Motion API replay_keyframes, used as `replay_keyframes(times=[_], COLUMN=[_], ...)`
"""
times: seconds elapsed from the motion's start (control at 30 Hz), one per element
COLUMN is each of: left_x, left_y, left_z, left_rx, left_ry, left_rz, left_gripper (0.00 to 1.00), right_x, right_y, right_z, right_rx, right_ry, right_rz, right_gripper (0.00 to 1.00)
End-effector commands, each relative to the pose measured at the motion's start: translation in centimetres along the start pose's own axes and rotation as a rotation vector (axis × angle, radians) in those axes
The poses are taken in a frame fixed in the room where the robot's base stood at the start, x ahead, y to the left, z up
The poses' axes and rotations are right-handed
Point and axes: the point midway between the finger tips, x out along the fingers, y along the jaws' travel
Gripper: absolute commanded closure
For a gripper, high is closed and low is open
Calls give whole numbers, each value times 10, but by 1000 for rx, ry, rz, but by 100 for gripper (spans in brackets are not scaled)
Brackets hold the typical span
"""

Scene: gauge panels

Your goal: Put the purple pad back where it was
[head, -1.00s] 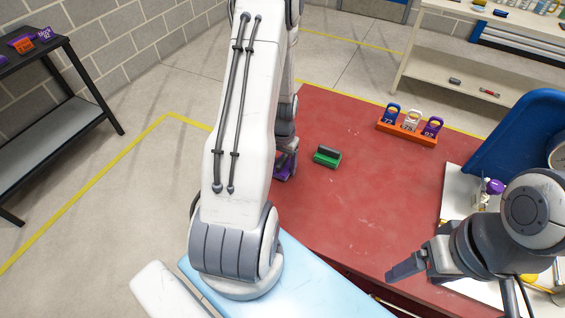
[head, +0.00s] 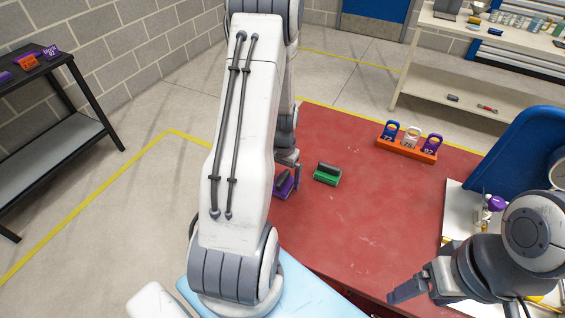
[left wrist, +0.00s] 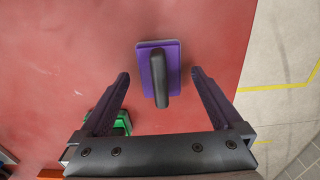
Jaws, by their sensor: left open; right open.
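The purple pad (head: 285,186), a flat block with a dark grip bar, lies on the red table top near its left edge. In the left wrist view the purple pad (left wrist: 146,75) shows whole, its bar lined up between the fingertips. My left gripper (head: 289,160) is open and empty just above the pad; its fingers (left wrist: 160,74) do not touch it. My right gripper (head: 394,295) is open and empty over the table's front right. My left arm hides part of the table's left side.
A green pad (head: 327,173) with a dark bar lies just right of the purple one. An orange rack (head: 406,150) with blue, white and purple numbered tags stands farther back. The red table (head: 370,220) is clear in the middle. A blue panel (head: 515,150) stands at right.

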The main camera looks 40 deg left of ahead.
Motion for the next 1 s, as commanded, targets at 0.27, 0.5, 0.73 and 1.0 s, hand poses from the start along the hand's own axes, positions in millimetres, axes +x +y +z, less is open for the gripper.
replay_keyframes(times=[0.27, 0.5, 0.73, 1.0], left_x=[-59, -91, -98, -129], left_y=[0, 0, 0, 89], left_z=[-2, -1, 0, 12], left_rx=[0, 0, 1, 183], left_ry=[7, 4, 0, 19], left_rz=[-2, -1, 0, 9], left_gripper=[0, 0, 0, 0], right_x=[8, 11, 11, 11], right_y=[1, 1, 1, 1], right_z=[1, 1, 1, 1], right_rx=[0, 0, 0, 0], right_ry=[0, 0, 0, 0], right_rz=[0, 0, 0, 0], right_gripper=[18, 18, 18, 18])
